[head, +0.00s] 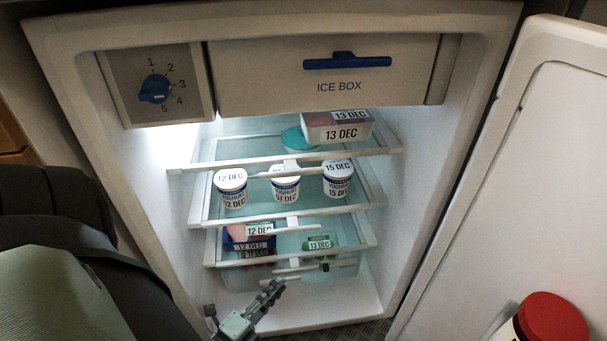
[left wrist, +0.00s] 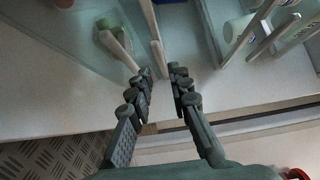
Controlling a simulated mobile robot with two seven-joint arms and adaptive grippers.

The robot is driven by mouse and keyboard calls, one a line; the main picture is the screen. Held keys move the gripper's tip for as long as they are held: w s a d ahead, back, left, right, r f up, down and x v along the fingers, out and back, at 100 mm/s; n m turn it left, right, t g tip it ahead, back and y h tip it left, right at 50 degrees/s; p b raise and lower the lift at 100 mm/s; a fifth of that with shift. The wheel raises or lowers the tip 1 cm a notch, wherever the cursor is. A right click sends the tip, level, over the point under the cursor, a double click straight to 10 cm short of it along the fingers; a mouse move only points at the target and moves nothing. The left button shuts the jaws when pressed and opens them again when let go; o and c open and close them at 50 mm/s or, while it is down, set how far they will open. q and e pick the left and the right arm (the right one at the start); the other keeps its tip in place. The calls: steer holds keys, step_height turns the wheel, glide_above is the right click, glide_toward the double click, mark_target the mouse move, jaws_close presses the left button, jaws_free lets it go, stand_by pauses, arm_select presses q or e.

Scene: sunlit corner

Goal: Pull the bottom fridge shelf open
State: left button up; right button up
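The open fridge (head: 130,190) shows several stacked glass shelves with white front rails. The bottom fridge shelf (head: 225,262) is low in the cabinet, with a pale bar-like handle (head: 300,268) in front of it. My left gripper (head: 275,288) is just in front of and below this handle. In the left wrist view its two fingers (left wrist: 160,75) are apart, with the end of a pale bar (left wrist: 156,56) just beyond the gap. I cannot tell whether they touch it. My right gripper is not in view.
Yoghurt pots (head: 284,184) stand on the shelf above. Dated packs (head: 250,243) and a green item (head: 319,243) show lower down. The open fridge door (head: 510,180) bounds the right side. A red-topped thing (head: 552,320) is at lower right.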

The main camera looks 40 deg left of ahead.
mark_target(294, 268)
arm_select(q)
steer(key=w, duration=0.2)
steer(key=w+b, duration=0.1)
steer(key=w, duration=0.4)
steer(key=shift+w+a+b, duration=0.2)
steer(key=shift+a+b, duration=0.1)
steer(key=shift+a, duration=0.1)
jaws_close()
